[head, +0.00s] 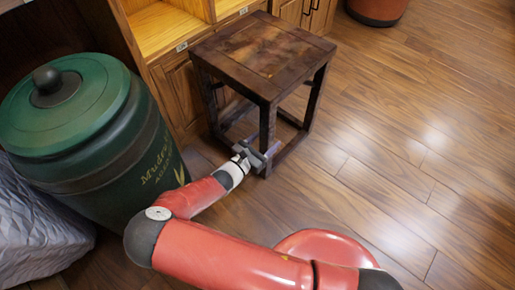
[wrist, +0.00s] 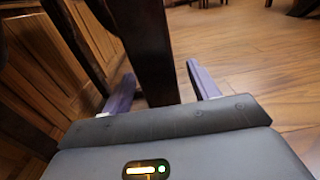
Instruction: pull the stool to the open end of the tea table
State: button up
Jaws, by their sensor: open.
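The dark wooden stool (head: 262,52) stands upright on the floor against the wooden cabinet in the head view. My gripper (head: 260,156) is low at the stool's nearest leg. In the wrist view the leg (wrist: 148,45) rises between the two purple fingers of my gripper (wrist: 160,78). The fingers are apart, one on each side of the leg, with a gap visible on the right. Whether the left finger touches the leg I cannot tell. No tea table can be made out for certain.
A large green lidded canister (head: 95,140) stands left of my arm, close to it. The wooden cabinet (head: 178,85) is behind the stool. A grey cloth-covered thing (head: 35,235) is at the lower left. A reddish-brown round pot (head: 377,8) stands at the back. The wooden floor (head: 420,130) to the right is clear.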

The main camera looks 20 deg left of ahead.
jog(key=shift+x, duration=0.95)
grip_shut()
dwell(0.8)
